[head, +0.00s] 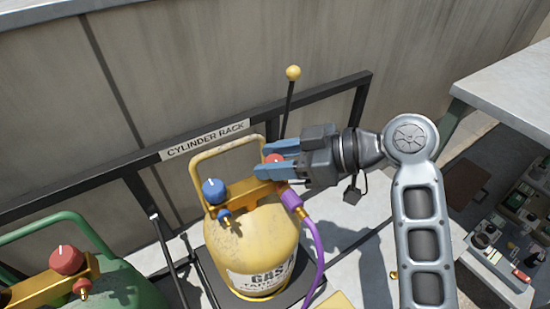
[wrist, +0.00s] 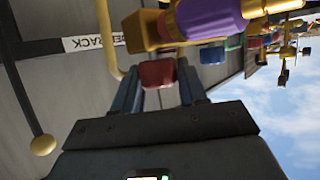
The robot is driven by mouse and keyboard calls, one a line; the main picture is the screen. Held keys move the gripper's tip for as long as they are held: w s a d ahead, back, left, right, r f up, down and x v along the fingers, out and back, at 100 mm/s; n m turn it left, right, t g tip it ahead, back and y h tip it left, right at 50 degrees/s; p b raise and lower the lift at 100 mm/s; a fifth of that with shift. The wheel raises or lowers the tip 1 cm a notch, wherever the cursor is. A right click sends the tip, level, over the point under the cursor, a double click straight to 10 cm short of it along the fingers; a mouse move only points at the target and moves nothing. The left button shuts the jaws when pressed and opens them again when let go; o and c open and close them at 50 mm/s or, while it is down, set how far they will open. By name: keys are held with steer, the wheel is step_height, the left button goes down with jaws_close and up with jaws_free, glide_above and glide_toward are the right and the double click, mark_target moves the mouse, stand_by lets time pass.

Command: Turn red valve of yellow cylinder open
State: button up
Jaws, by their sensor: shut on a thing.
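The yellow cylinder (head: 250,245) stands upright in a rack, marked "GAS". Its brass valve bar (head: 240,192) carries a blue valve (head: 214,190) on the left and a red valve (head: 274,158) on the right. My gripper (head: 268,162) comes in from the right and is shut on the red valve, its two blue fingers hiding much of the knob in the head view. In the wrist view the red valve (wrist: 158,73) sits between the fingertips. A purple fitting and hose (head: 305,215) hang from the bar's right end, just below the gripper.
A green cylinder (head: 120,285) with its own red valve (head: 67,260) stands at lower left. A yellow-knobbed lever (head: 293,73) rises behind the rack rail (head: 325,95). A wall closes the back. A bench (head: 510,85) and a tool tray stand at right.

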steer(key=shift+f, duration=0.1)
steer(key=o, duration=1)
steer(key=shift+d, duration=0.15)
steer(key=v, duration=0.7)
steer(key=shift+s+d+r, duration=0.1)
steer(key=shift+d+r, duration=0.1)
steer(key=shift+r, duration=0.05)
